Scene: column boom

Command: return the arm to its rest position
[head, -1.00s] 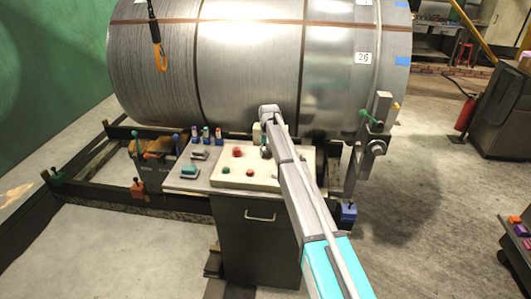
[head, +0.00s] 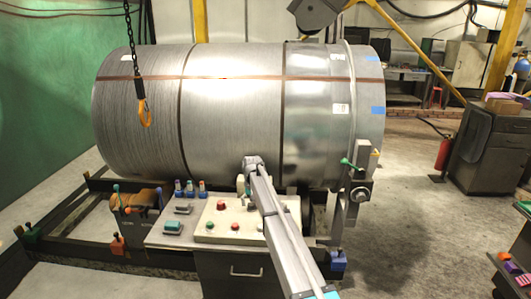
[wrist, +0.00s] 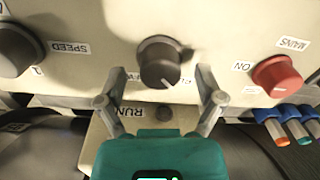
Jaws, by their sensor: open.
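My gripper (wrist: 160,97) is open, its two fingers apart with nothing between their tips. In the wrist view it is close over a cream control panel (wrist: 215,30). A black knob (wrist: 159,62) with a white pointer line is just beyond the fingertips, apart from them as far as I can tell. In the head view my arm (head: 275,225) reaches forward over the panel (head: 215,232). My gripper (head: 243,187) is at its far end, small and partly hidden by the arm.
A large metal coil (head: 230,120) lies right behind the panel. A hook (head: 144,112) hangs on a chain at left. The wrist view shows a red knob (wrist: 277,75) and a SPEED knob (wrist: 18,50). A red extinguisher (head: 443,152) stands at right; floor before it is clear.

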